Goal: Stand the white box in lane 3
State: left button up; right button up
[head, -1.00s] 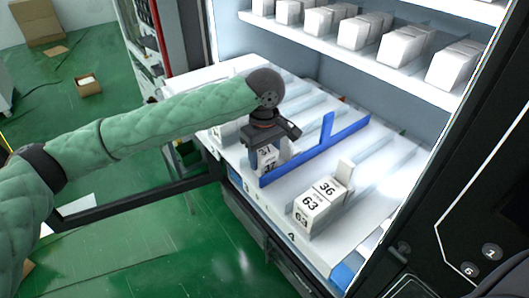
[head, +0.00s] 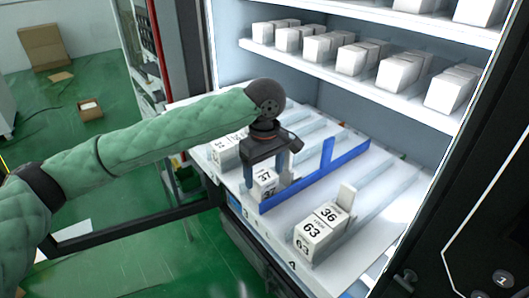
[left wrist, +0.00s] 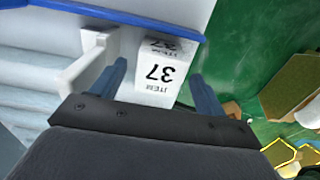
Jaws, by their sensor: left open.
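The white box (head: 264,186), marked 37, stands upright at the front of the lane left of the blue divider (head: 320,168), by the lane mark that looks like 3. My left gripper (head: 278,165) is open just above and around its top. In the left wrist view the box (left wrist: 158,72) shows between the two spread fingers (left wrist: 160,88), with a gap on the right side. Contact with the left finger cannot be told. The right gripper is not in view.
A white box marked 36 and 63 (head: 322,228) stands in the lane to the right, with a white pusher behind it. More white boxes (head: 226,150) stand in the lane to the left. Shelves of white boxes (head: 350,58) are above and behind. A dark machine panel (head: 470,230) is at right.

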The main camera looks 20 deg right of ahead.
aim_at(265, 176)
pick_arm(q)
notch_tip(265, 176, up, 7)
jog(key=b, duration=0.2)
jog(key=shift+r+b, duration=0.15)
jog(key=shift+b, duration=0.2)
jog(key=shift+r, duration=0.7)
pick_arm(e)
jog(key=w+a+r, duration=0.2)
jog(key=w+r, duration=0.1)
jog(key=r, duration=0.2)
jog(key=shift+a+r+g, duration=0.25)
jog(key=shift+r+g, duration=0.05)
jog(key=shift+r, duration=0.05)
pick_arm(q)
jog(key=shift+f, duration=0.1)
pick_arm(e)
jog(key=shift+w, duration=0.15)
